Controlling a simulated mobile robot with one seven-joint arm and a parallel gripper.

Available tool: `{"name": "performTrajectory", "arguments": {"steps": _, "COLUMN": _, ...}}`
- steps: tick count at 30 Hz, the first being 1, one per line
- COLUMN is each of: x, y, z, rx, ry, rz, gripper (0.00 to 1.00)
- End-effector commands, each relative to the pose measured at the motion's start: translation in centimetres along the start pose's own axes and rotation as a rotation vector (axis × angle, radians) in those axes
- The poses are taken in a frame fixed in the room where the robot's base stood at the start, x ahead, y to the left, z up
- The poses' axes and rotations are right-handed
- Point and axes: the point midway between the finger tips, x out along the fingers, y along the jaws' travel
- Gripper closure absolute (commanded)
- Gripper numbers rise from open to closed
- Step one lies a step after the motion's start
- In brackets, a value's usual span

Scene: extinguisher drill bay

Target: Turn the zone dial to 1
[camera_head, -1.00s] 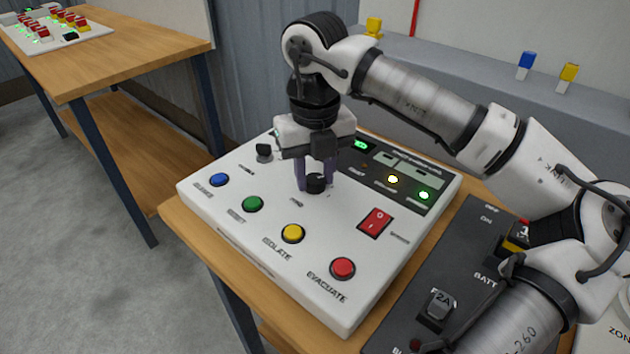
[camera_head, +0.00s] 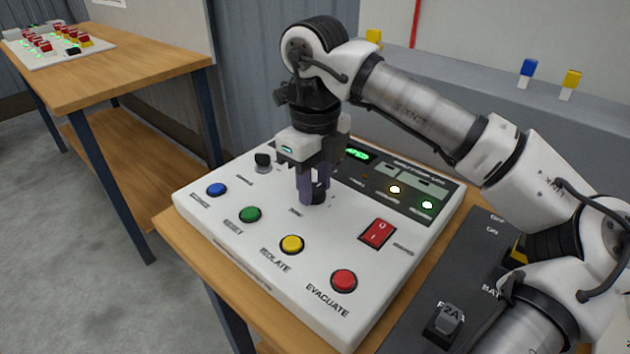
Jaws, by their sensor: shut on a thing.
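The zone dial (camera_head: 320,194) is a small black knob on the white control panel (camera_head: 235,233), with a printed label in front of it that is too blurred to read. My gripper (camera_head: 313,193) points down over the panel with its fingers closed around the dial. The fingers hide part of the knob, and I cannot tell which number it points to. A second black knob (camera_head: 263,160) sits at the panel's back left.
Blue (camera_head: 216,190), green (camera_head: 250,214), yellow (camera_head: 291,244) and red (camera_head: 343,281) buttons line the panel's front. A red rocker switch (camera_head: 377,233) is right of the dial. A lit display (camera_head: 357,155) is behind. A dark battery panel (camera_head: 462,270) lies at right.

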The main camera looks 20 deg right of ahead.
Motion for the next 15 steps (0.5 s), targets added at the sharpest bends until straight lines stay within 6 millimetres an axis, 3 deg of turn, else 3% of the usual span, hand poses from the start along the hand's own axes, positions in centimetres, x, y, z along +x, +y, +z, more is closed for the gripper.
{"name": "performTrajectory", "arguments": {"steps": 10, "x": -0.09, "y": -0.01, "z": 0.05, "rx": -0.002, "ry": -0.003, "rz": -0.001, "gripper": 0.91}}
{"name": "performTrajectory", "arguments": {"steps": 11, "x": -0.09, "y": -0.01, "z": 0.05, "rx": -0.002, "ry": -0.003, "rz": -0.001, "gripper": 0.65}}
{"name": "performTrajectory", "arguments": {"steps": 15, "x": -0.07, "y": -0.01, "z": 0.04, "rx": -0.002, "ry": -0.002, "rz": 0.0, "gripper": 0.47}}
